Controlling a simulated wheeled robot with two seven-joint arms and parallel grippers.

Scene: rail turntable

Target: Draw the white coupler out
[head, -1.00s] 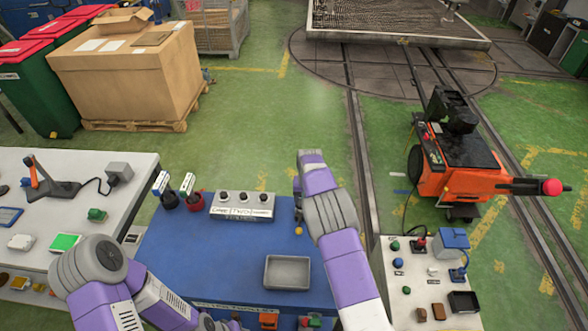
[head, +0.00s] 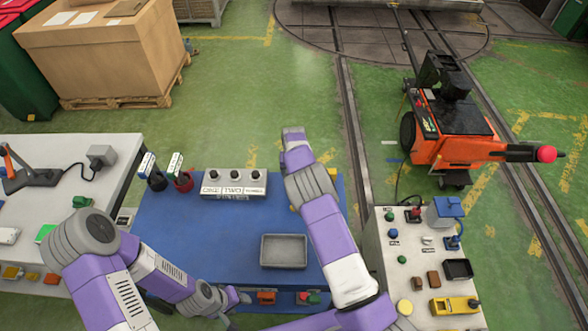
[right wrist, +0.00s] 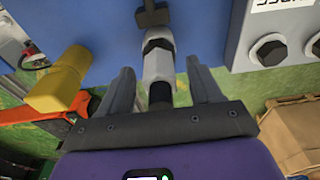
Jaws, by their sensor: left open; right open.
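The white coupler (right wrist: 158,58) shows in the right wrist view as a short pale cylinder with dark bands, against a blue surface. My right gripper (right wrist: 160,66) is open, with one finger on each side of the coupler. I cannot tell whether either finger touches it. In the head view the right hand is over the far edge of the blue table (head: 215,235); its fingers and the coupler are hidden there. My left gripper (head: 240,298) is open and empty, low over the near edge of the blue table.
A yellow fitting (right wrist: 60,82) stands close left of the right fingers. A box with black knobs (head: 233,184) and a grey tray (head: 284,251) are on the blue table. A white panel (head: 400,270) with buttons stands right. An orange machine (head: 455,135) is beyond.

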